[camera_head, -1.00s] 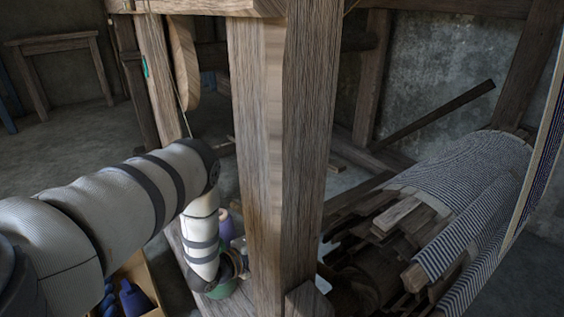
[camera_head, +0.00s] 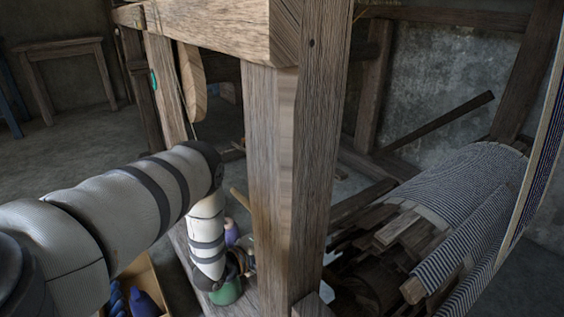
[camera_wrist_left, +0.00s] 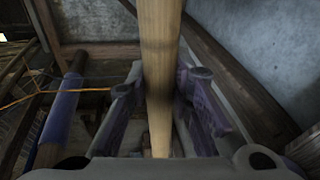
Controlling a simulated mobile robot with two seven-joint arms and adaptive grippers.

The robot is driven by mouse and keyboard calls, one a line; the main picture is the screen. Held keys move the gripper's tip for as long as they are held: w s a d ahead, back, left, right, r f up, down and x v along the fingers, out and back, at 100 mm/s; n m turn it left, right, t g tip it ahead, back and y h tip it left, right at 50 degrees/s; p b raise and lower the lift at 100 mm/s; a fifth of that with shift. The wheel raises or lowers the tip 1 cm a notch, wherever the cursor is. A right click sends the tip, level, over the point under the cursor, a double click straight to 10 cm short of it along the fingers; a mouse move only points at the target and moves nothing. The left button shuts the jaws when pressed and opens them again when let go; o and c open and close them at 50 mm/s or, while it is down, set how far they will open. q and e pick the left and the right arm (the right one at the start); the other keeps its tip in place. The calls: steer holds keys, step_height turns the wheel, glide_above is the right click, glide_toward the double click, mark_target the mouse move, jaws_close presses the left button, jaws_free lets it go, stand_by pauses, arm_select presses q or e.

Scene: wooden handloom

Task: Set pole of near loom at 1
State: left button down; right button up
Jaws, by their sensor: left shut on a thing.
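The near loom's thick wooden post (camera_head: 270,170) stands upright in the middle of the head view, with a heavy beam (camera_head: 205,25) across its top. My left arm comes in from the left and bends down beside the post. In the left wrist view, a pale round wooden pole (camera_wrist_left: 160,45) runs lengthwise between the two fingers of my left gripper (camera_wrist_left: 160,95), which is shut on it. In the head view, a short pale piece of wood (camera_head: 239,197) shows left of the post; I cannot tell if it is the same pole. My right gripper is out of view.
A striped cloth roll (camera_head: 465,182) and loose wooden slats (camera_head: 400,228) lie right of the post. A green pot (camera_head: 226,292) and a purple spool (camera_head: 231,232) are near my left wrist. A box (camera_head: 150,275) with blue items stands at lower left.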

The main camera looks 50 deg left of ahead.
arm_select(q)
step_height(320, 180, up, 8)
steer(key=m+p, duration=0.2)
steer(key=p, duration=0.3)
steer(key=shift+d+m+t+y, duration=0.1)
steer(key=shift+m+t+y, duration=0.2)
steer(key=shift+m+y, duration=0.1)
steer(key=shift+d+r+p, duration=0.1)
steer(key=shift+r+p, duration=0.4)
steer(key=shift+p, duration=0.05)
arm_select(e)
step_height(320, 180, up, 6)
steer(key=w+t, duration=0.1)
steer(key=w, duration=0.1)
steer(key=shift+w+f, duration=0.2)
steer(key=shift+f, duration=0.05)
arm_select(q)
steer(key=shift+m, duration=0.3)
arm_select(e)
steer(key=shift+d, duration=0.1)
arm_select(q)
steer(key=c, duration=1.4)
jaws_free()
steer(key=shift+s+d, duration=0.1)
steer(key=shift+s, duration=0.05)
steer(key=s, duration=0.4)
steer(key=s+d+r, duration=0.1)
steer(key=s, duration=0.2)
steer(key=shift+s, duration=0.1)
